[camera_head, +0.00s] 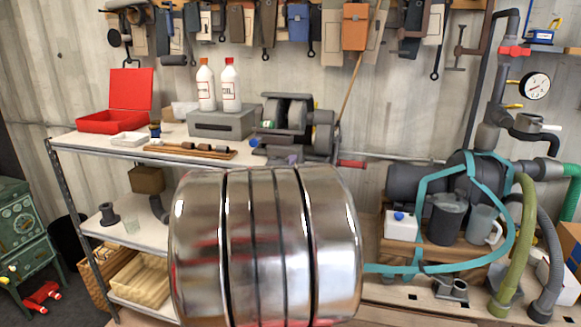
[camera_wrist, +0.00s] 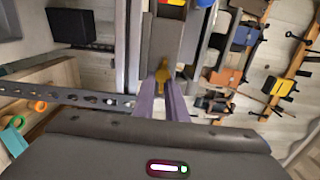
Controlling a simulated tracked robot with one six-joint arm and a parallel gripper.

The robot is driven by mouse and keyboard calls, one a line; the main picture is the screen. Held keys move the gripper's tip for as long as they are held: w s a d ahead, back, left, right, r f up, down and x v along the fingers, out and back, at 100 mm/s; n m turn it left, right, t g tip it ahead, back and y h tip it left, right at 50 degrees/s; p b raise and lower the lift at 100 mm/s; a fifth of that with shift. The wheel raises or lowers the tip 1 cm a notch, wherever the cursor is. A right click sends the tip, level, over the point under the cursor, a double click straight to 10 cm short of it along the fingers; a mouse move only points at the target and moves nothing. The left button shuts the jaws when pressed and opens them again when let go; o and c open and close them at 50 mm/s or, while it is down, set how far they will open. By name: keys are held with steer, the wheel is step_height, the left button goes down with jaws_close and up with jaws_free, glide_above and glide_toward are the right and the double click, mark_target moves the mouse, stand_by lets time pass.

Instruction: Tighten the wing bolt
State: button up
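In the wrist view, a small brass-yellow piece, which looks like the wing bolt (camera_wrist: 162,72), stands at the end of a grey block. My gripper (camera_wrist: 163,88) has two purple-grey fingers that reach up to this piece, with a narrow gap between them. The tips are at its near end, one to each side. Whether they press on it cannot be told. In the head view, a large shiny metal drum shape fills the lower middle, and neither my gripper nor the wing bolt can be made out there.
In the head view, a shelf (camera_head: 100,139) holds a red open case (camera_head: 115,105), two bottles and a grey machine (camera_head: 290,125). A bench at right carries pipes, a pump (camera_head: 440,180) and a gauge (camera_head: 535,87). In the wrist view, a perforated metal rail (camera_wrist: 70,97) runs left of the fingers.

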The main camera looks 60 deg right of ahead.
steer(key=o, duration=0.3)
steer(key=shift+w+f, duration=0.1)
steer(key=shift+f, duration=0.15)
steer(key=shift+r, duration=0.15)
steer(key=shift+a, duration=0.1)
steer(key=s+a, duration=0.2)
steer(key=a, duration=1.1)
steer(key=shift+a, duration=0.25)
steer(key=shift+s, duration=0.1)
